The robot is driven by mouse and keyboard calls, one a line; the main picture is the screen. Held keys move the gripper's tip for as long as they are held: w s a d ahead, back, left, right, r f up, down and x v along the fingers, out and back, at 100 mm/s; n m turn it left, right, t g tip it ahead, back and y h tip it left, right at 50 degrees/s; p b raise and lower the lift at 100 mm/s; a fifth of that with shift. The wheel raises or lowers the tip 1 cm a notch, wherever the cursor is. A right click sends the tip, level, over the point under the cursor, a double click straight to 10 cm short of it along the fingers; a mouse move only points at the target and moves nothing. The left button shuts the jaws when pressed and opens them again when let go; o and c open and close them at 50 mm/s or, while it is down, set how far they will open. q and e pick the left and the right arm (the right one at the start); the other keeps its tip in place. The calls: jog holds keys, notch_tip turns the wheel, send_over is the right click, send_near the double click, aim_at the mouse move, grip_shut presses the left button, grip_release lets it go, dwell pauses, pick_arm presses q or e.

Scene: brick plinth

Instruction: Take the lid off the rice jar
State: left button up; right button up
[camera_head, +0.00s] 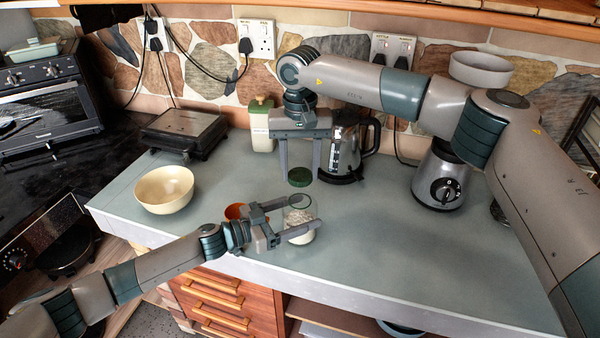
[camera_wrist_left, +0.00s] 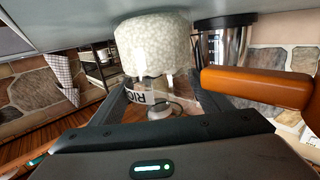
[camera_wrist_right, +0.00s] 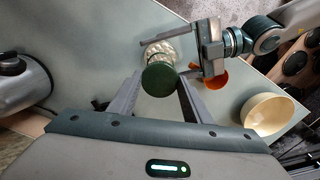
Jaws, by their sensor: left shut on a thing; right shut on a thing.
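The rice jar (camera_head: 300,237) is clear, with white rice inside and an open round rim, and stands at the counter's front. My left gripper (camera_head: 292,222) is shut on its body from the left. The left wrist view shows the jar (camera_wrist_left: 152,48) with part of its label between the fingers. The green lid (camera_head: 299,177) is held above the jar, apart from the rim. My right gripper (camera_head: 300,175) points down and is shut on the lid. In the right wrist view the lid (camera_wrist_right: 160,79) sits between the fingertips and covers part of the jar.
An orange cup (camera_head: 233,211) stands close behind my left gripper. A cream bowl (camera_head: 164,190) is at the left. A kettle (camera_head: 345,150), a green-lidded container (camera_head: 262,127) and a blender base (camera_head: 440,178) stand behind. The counter right of the jar is clear.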

aim_at(300, 174)
pick_arm(q)
jog(key=o, duration=2.2)
jog(key=b+v, duration=0.3)
jog(key=v, duration=0.8)
jog(key=shift+f, duration=0.1)
pick_arm(e)
notch_tip(300, 174, down, 3)
jog(key=shift+f, duration=0.1)
pick_arm(q)
jog(key=shift+s+a, duration=0.3)
jog(key=shift+a, duration=0.15)
pick_arm(e)
jog(key=shift+f, duration=0.1)
